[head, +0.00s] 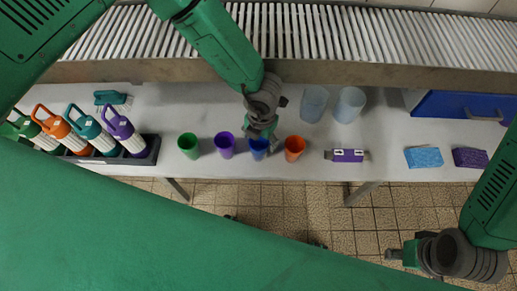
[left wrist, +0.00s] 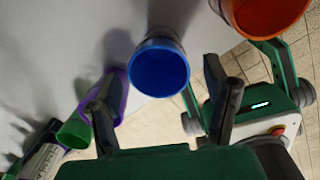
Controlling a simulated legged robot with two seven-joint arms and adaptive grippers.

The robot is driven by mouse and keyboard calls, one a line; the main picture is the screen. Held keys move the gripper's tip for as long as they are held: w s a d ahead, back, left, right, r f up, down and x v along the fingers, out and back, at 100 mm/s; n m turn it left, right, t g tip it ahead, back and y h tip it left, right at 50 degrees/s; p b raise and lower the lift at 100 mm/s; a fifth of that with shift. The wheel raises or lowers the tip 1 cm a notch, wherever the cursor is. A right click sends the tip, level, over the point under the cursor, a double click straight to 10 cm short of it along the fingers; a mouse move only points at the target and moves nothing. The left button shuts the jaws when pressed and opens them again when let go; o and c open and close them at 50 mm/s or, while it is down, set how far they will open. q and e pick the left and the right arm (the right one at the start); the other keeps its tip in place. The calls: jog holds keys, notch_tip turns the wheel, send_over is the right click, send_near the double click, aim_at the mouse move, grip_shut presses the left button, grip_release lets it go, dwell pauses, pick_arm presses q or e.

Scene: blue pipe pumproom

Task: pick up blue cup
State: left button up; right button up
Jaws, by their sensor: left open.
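The blue cup (head: 259,149) stands upright near the front edge of the table, in a row between a purple cup (head: 225,145) and an orange cup (head: 294,148). My left gripper (head: 262,132) is over the blue cup and partly covers it. In the left wrist view the blue cup (left wrist: 160,68) shows its open mouth, ahead of and between the two spread dark fingers of my left gripper (left wrist: 161,80). The fingers are open; I cannot tell whether they touch the cup. My right gripper (head: 394,254) is at the lower right, away from the table; its jaws are unclear.
A green cup (head: 188,146) stands left of the purple one. Two pale cups (head: 314,103) (head: 350,104) stand behind. A dark crate (head: 151,150) holds several bottles at left. A purple-labelled item (head: 347,155), blue sponge (head: 423,157) and purple sponge (head: 469,157) lie at right.

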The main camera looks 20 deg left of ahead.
aim_at(259, 145)
pick_arm(q)
jog(key=f+b, duration=0.1)
jog(key=f, duration=0.3)
jog(key=shift+w+f+b, duration=0.2)
jog(key=shift+f+b, duration=0.1)
jog(key=shift+b, duration=0.1)
jog(key=shift+a+r, duration=0.1)
jog(key=c, duration=1.1)
jog(key=shift+c, duration=0.2)
